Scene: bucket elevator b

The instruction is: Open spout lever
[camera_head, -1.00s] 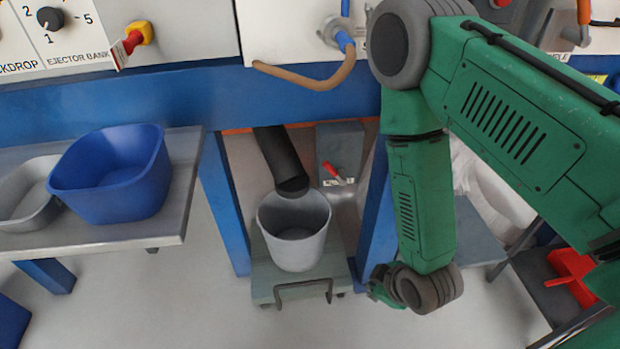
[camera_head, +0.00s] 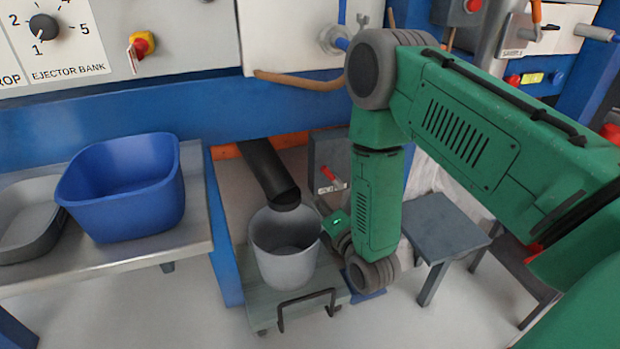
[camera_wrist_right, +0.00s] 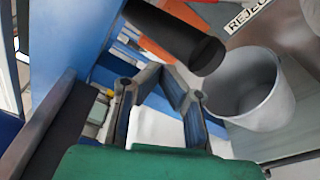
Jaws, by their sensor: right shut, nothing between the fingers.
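The lever with a red handle (camera_head: 330,174) is on a grey box beside the black spout pipe (camera_head: 268,172), which slants down over a grey bucket (camera_head: 285,250). My right gripper (camera_head: 337,224) is just right of the bucket and below the lever, apart from the lever. In the right wrist view its fingers (camera_wrist_right: 160,76) converge with nothing between them. That view also shows the pipe (camera_wrist_right: 180,32) and bucket (camera_wrist_right: 262,100) to the right; the red handle is not visible there. My left gripper is out of view.
The bucket stands on a low grey trolley (camera_head: 262,312) with a black handle. A blue tub (camera_head: 125,195) sits on a metal table at the left. A grey stool (camera_head: 445,230) stands to the right. Blue frame posts border the spout area.

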